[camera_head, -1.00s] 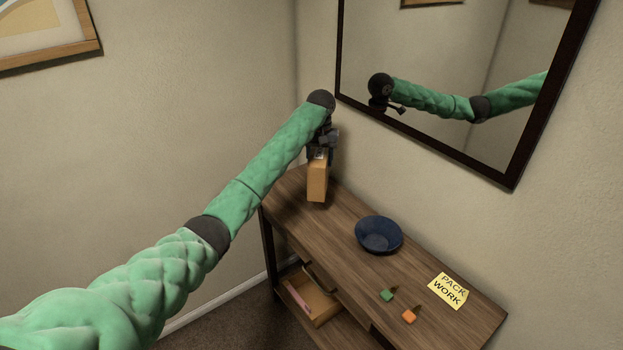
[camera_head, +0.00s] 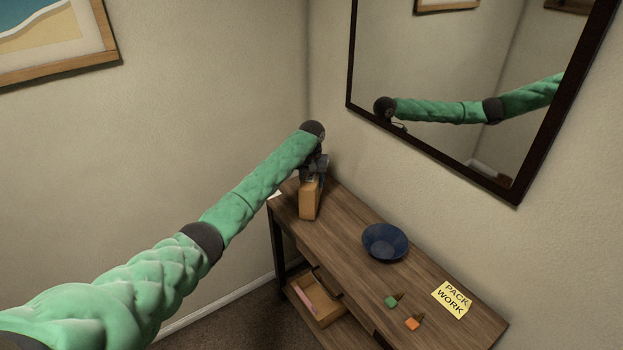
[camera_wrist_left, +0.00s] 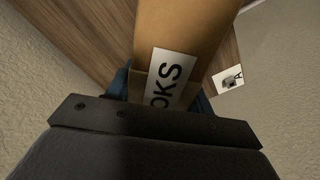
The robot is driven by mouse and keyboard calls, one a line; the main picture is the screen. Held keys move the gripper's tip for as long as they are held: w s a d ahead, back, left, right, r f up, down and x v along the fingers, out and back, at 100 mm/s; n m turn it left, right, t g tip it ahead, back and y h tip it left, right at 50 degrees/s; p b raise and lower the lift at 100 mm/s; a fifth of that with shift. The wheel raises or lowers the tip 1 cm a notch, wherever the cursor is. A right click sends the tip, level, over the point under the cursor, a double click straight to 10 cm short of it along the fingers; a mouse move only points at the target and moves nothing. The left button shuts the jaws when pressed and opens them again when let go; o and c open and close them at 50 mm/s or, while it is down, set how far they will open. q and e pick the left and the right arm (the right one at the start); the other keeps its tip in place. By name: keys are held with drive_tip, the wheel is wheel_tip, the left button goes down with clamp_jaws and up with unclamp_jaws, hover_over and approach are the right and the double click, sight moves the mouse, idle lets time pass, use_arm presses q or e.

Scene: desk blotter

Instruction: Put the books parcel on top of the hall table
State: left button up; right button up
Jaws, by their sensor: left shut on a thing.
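The books parcel (camera_head: 309,198) is a brown cardboard box, upright at the far left end of the wooden hall table (camera_head: 343,213). My left gripper (camera_head: 314,172) is shut on its upper part from above. In the left wrist view the parcel (camera_wrist_left: 197,28) stretches away from the jaws, with a white label ending in "OKS" facing me. The table top (camera_wrist_left: 85,25) shows behind it. The parcel's lower end is at or just above the table top; I cannot tell if it touches. My right gripper is not in view.
A blue bowl (camera_head: 384,241) stands mid-table. A white card (camera_wrist_left: 228,79) lies beside the parcel.

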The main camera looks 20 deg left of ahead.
use_arm(q)
drive_tip(key=shift+f, duration=0.15)
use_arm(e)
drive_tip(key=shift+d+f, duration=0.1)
use_arm(q)
drive_tip(key=o, duration=1.3)
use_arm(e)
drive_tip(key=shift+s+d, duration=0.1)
use_arm(q)
drive_tip(key=shift+r+b, duration=0.35)
drive_tip(key=shift+r, duration=0.15)
wheel_tip(320, 180, up, 10)
drive_tip(key=b, duration=0.4)
drive_tip(key=shift+r, duration=0.6)
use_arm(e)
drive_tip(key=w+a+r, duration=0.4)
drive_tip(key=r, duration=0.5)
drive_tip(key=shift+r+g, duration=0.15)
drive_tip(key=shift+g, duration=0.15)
